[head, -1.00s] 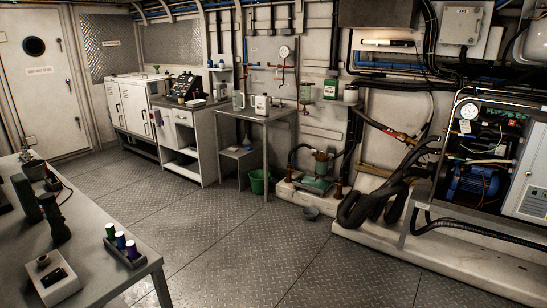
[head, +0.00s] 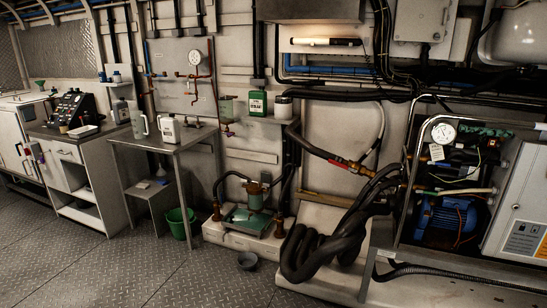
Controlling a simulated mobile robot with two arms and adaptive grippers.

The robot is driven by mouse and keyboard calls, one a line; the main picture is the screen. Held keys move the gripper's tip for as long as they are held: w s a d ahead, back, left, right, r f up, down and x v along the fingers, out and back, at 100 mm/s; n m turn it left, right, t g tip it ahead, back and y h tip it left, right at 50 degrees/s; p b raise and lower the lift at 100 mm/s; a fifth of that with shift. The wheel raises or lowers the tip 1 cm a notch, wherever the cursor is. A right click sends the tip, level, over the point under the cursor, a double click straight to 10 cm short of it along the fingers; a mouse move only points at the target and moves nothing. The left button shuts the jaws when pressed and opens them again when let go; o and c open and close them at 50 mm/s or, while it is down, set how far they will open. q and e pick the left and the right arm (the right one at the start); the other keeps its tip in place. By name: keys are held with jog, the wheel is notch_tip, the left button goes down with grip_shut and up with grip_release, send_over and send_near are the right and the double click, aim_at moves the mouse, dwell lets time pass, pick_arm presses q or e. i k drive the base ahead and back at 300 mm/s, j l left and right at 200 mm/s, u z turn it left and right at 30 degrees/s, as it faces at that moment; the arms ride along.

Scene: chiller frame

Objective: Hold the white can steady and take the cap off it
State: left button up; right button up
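The white can (head: 169,131) stands upright on a small metal table (head: 192,137) left of the middle in the head view. It has a handle and a small dark mark on its front. It is too small to tell clearly how its cap sits. Neither of my grippers is in view, and nothing is seen touching the can.
A pale jug (head: 139,125) stands left of the can. Thick black hoses (head: 325,256) hang at a pump frame. Floor in front is clear.

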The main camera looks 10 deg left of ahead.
aim_at(170, 131)
jog(key=i+j+u, duration=0.2)
jog(key=i+u, duration=0.2)
jog(key=i, duration=0.4)
jog(key=i+u, duration=0.4)
jog(key=i, duration=0.35)
jog(key=i+l+u, duration=0.25)
jog(key=i+u, duration=0.15)
jog(key=i, duration=0.4)
jog(key=i+u, duration=0.25)
jog(key=i, duration=1.3)
jog(key=i+l+z, duration=0.1)
jog(key=i+z, duration=0.25)
jog(key=i, duration=0.2)
jog(key=i+z, duration=0.4)
jog(key=i, duration=0.15)
